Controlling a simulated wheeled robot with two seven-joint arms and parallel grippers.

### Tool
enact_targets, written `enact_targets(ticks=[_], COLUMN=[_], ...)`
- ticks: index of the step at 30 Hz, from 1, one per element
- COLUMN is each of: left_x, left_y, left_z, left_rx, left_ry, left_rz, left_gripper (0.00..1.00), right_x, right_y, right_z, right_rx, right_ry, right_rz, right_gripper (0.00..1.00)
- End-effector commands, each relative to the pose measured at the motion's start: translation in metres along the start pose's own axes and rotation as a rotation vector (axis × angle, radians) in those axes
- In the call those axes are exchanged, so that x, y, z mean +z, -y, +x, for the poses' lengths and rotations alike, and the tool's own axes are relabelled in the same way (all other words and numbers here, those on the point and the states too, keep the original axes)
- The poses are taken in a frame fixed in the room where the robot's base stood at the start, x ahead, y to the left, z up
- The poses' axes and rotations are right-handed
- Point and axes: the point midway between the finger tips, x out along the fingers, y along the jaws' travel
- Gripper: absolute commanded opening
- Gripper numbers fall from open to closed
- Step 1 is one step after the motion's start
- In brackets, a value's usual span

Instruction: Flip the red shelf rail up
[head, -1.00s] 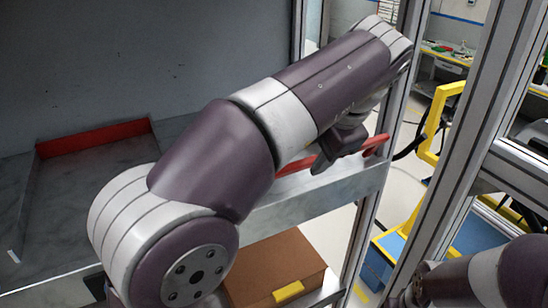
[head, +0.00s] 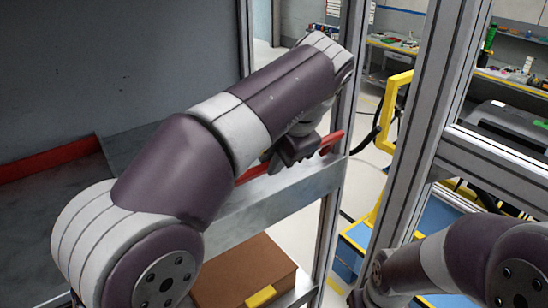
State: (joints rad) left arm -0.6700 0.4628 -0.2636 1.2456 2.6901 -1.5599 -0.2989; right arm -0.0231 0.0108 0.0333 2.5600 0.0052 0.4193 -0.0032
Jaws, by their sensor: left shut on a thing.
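The red shelf rail (head: 331,142) runs along the front edge of the metal shelf (head: 283,190). Its right end shows just above the shelf near the post, and a short piece shows to the left of my gripper. My left gripper (head: 285,163) is at the rail, shut on it, with its dark fingers partly hidden by my arm. The middle of the rail is hidden behind the gripper. My right arm shows at the lower right, but its gripper is out of the picture.
A brown box (head: 243,270) with a yellow label sits below the shelf. A metal post (head: 336,200) stands at the shelf's right end, and a second, thicker frame post (head: 428,120) stands further right. Another red strip (head: 45,164) lies at the back left.

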Motion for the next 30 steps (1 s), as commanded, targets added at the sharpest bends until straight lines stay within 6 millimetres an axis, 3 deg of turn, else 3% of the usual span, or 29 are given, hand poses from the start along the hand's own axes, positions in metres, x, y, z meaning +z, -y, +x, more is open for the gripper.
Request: enact_targets(ticks=[8, 13, 22, 23, 24, 30], left_x=[-0.001, -0.001, -0.001, -0.001, -0.001, -0.001], left_y=[-0.014, -0.034, -0.037, -0.037, -0.037, -0.036], left_z=[0.006, 0.015, 0.015, 0.015, 0.015, 0.016], left_rx=[0.003, 0.005, 0.009, 0.009, 0.008, 0.006], left_ry=[-0.008, -0.008, -0.005, -0.005, -0.004, -0.005], left_rz=[0.000, -0.001, -0.002, -0.002, -0.002, -0.001], left_gripper=[0.00, 0.00, 0.00, 0.32, 0.43, 0.43], right_x=[0.000, 0.000, 0.000, 0.000, 0.000, 0.000], right_y=[0.000, 0.000, 0.000, 0.000, 0.000, 0.000], right_z=[0.001, 0.000, 0.000, 0.000, 0.000, 0.000], right_rx=[0.000, 0.000, 0.000, 0.000, 0.000, 0.000], right_ry=[0.000, 0.000, 0.000, 0.000, 0.000, 0.000], right_rz=[0.000, 0.000, 0.000, 0.000, 0.000, 0.000], right_gripper=[0.00, 0.00, 0.00, 0.00, 0.00, 0.00])
